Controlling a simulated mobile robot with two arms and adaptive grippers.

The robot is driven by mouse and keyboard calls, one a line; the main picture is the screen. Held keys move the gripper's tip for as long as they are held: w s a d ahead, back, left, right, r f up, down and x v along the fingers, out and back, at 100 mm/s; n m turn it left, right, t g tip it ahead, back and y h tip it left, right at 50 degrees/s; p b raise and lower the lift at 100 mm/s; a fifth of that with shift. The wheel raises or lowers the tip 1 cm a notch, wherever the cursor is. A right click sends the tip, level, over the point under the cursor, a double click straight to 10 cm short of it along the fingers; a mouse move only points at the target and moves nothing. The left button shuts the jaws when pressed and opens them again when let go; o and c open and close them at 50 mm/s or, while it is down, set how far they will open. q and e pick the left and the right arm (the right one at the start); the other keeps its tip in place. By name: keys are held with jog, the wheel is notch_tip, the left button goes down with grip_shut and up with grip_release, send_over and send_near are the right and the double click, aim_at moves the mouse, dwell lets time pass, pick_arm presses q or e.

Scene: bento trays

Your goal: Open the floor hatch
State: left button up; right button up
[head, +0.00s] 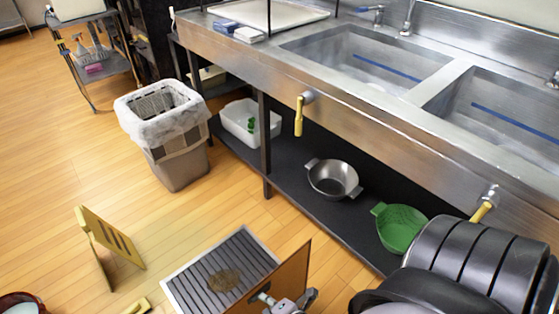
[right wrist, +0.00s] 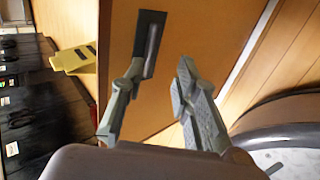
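The floor hatch is a wooden panel (head: 283,276) that stands tilted up from the floor beside a grey slatted grate with a brown stain (head: 222,280). In the right wrist view the panel's wooden face (right wrist: 200,30) fills the middle, with a dark recessed handle (right wrist: 150,42) in it. My right gripper (head: 286,300) is at the panel's lower right in the head view. In the right wrist view its fingers (right wrist: 158,72) are spread, with nothing between them; the handle lies just beyond the left fingertip. Whether a finger touches the panel cannot be told. My left gripper is out of view.
A yellow floor sign (head: 112,240) stands left of the grate. A lined trash bin (head: 178,165) stands behind. A steel sink counter (head: 350,120) with a low shelf (head: 290,200) runs along the right. Wooden floor is clear between bin and grate.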

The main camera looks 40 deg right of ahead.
jog(key=v, duration=0.8)
jog(key=shift+w+r, duration=0.15)
jog(key=shift+w, duration=0.05)
jog(key=shift+d, duration=0.15)
